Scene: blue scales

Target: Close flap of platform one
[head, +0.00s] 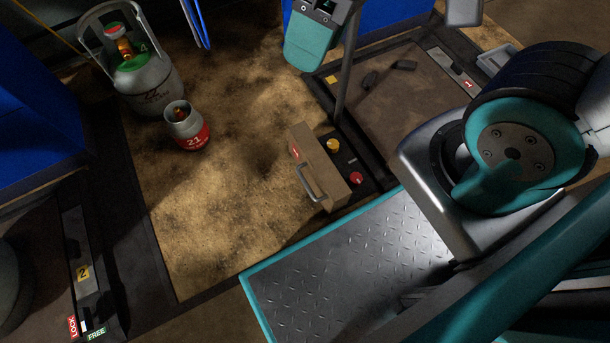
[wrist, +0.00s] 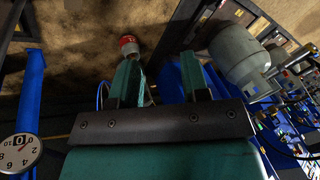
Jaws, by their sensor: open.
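The flap of platform one (head: 325,172) is a tan panel with a red "1" label and a grey handle. It stands raised beside a dark control box (head: 345,160) with a yellow and a red knob. Platform one (head: 405,110) lies behind, with another red "1" label on its frame. My gripper (wrist: 160,70) shows in the wrist view with its two teal fingers apart and nothing between them. It is away from the flap, which I cannot make out in the wrist view. The fingertips are not clear in the head view.
A dark post (head: 348,65) rises behind the flap. Open floor lies left of the flap.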

